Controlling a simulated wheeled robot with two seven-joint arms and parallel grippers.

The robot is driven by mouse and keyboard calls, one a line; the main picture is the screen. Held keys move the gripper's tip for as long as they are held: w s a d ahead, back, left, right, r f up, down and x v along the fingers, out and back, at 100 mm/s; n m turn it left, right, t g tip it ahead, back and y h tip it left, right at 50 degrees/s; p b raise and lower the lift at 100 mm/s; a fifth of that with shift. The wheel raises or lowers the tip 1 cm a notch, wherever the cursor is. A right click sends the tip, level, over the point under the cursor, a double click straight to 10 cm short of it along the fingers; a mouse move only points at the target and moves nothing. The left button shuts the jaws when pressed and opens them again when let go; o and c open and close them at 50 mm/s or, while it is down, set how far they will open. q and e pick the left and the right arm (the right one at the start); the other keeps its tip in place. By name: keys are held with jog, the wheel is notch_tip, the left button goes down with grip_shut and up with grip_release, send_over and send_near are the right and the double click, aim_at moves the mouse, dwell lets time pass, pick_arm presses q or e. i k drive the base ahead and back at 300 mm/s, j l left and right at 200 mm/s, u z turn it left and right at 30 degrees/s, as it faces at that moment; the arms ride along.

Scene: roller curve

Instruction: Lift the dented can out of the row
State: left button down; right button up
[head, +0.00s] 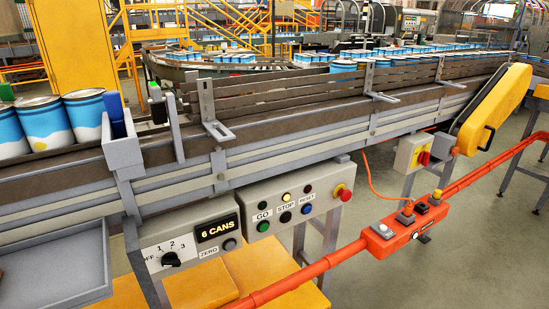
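A row of blue and white cans stands on the conveyor (275,127) at the left edge. The leftmost can (10,132) is cut off by the picture edge. The middle can (45,124) and the right can (86,113) stand upright close beside it. No dent shows clearly on any of them, so I cannot tell which is the dented can. A blue and grey block (121,140) stands just right of the row. Neither of my grippers is in view.
A grey tray (97,286) hangs at lower left. A button panel (296,205), an orange rail (310,284) and a yellow guard (490,107) stand along the front. More cans (343,66) stand behind the slatted rail. The belt right of the block is clear.

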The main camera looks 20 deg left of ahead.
aim_at(45, 121)
jog(key=u, duration=1.95)
jog(key=i+j, duration=0.1)
jog(key=j, duration=0.35)
jog(key=j+z, duration=0.5)
jog(key=j, duration=0.15)
jog(key=j+z, duration=0.45)
jog(key=j, duration=0.25)
